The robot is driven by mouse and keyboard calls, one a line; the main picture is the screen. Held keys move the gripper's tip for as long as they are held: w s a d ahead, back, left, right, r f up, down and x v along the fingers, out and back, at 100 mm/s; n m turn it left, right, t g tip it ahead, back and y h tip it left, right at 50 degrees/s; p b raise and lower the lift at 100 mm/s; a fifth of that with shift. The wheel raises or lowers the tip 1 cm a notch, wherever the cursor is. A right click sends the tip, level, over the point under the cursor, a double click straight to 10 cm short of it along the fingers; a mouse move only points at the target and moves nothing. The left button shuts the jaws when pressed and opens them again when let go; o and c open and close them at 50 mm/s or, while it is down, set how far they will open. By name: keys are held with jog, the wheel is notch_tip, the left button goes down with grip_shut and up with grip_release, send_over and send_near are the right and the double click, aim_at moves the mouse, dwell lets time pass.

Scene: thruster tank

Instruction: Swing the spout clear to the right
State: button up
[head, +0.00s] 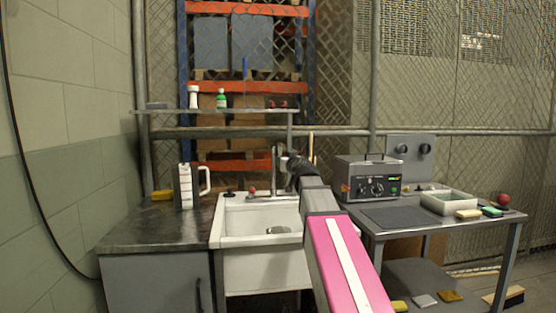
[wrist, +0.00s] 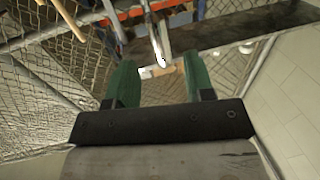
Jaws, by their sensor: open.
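The spout (wrist: 156,40) is a thin shiny metal tube. In the wrist view it runs down from the top edge, and its lower end lies between my fingers in the picture, with gaps on both sides. In the head view the upright tap (head: 275,166) stands at the back of the white sink (head: 229,240), partly hidden by my wrist. My gripper (wrist: 157,62) is open, its two green fingers apart with nothing held. I cannot tell exactly how deep the spout sits between the fingers. My fingertips are mostly hidden in the head view.
A white jug (head: 185,187) stands on the dark counter left of the sink. A grey box with dials (head: 366,178) and a white tray (head: 449,202) stand on the right table. A shelf (head: 225,110) with bottles hangs above the sink.

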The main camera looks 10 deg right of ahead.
jog(key=w+a, duration=0.1)
jog(key=w, duration=0.6)
jog(key=shift+w+a, duration=0.25)
jog(key=shift+w, duration=0.1)
grip_shut()
